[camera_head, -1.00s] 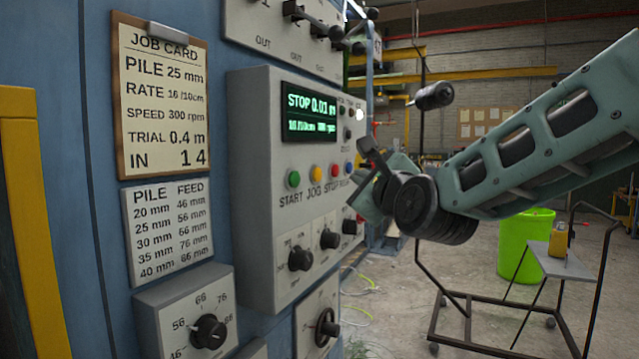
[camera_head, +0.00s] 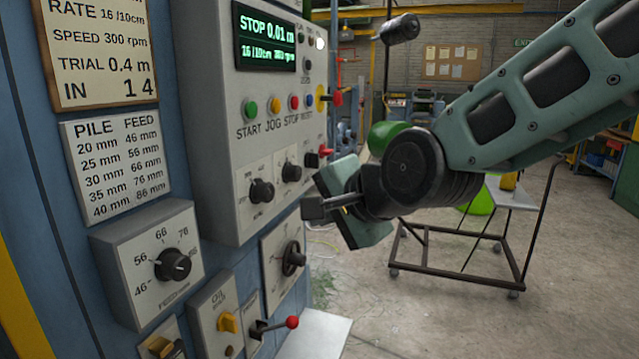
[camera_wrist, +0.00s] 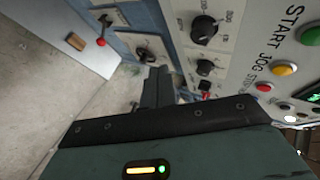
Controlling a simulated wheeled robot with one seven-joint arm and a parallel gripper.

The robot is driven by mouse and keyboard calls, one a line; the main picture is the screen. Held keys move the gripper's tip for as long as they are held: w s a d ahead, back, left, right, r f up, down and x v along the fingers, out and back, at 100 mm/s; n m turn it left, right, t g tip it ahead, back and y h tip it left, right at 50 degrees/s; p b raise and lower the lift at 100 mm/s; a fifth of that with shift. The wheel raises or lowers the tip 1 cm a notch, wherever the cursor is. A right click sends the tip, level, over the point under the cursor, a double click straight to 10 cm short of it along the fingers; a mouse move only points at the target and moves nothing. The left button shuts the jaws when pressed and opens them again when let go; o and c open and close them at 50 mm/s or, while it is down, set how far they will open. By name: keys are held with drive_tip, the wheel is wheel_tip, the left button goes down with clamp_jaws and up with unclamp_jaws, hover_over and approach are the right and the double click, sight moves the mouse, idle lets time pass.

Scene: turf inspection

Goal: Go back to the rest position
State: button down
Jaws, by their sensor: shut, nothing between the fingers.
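My gripper (camera_head: 318,208) is in front of the grey control panel (camera_head: 205,120), just right of its lower knobs. It is shut and empty, apart from the panel as far as I can tell. In the wrist view the closed fingers (camera_wrist: 154,88) point toward the lower part of the machine, near a black rotary switch (camera_wrist: 146,54). My arm comes in from the upper right in the head view.
The panel carries a green display (camera_head: 266,40), push buttons and knobs. A feed dial box (camera_head: 150,262), a red-tipped lever (camera_head: 291,322) and a job card (camera_head: 100,50) are on the blue machine. A wheeled trolley (camera_head: 455,262) stands behind my arm.

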drive_tip(key=s+d+f+n+g+h, duration=0.2)
drive_tip(key=s+d+f+n+g, duration=0.1)
drive_tip(key=s, duration=0.5)
drive_tip(key=s+d+f+n+g+h, duration=0.2)
drive_tip(key=s+d+f+n+g, duration=0.1)
drive_tip(key=s+d+f+n, duration=0.2)
drive_tip(key=s+d+f+n+g+h, duration=0.2)
drive_tip(key=s+d+f+n, duration=0.3)
drive_tip(key=s+n, duration=0.3)
drive_tip(key=s+d+g, duration=0.1)
drive_tip(key=s, duration=0.2)
drive_tip(key=shift+s+d, duration=0.2)
drive_tip(key=shift+d, duration=0.05)
drive_tip(key=shift+f, duration=0.1)
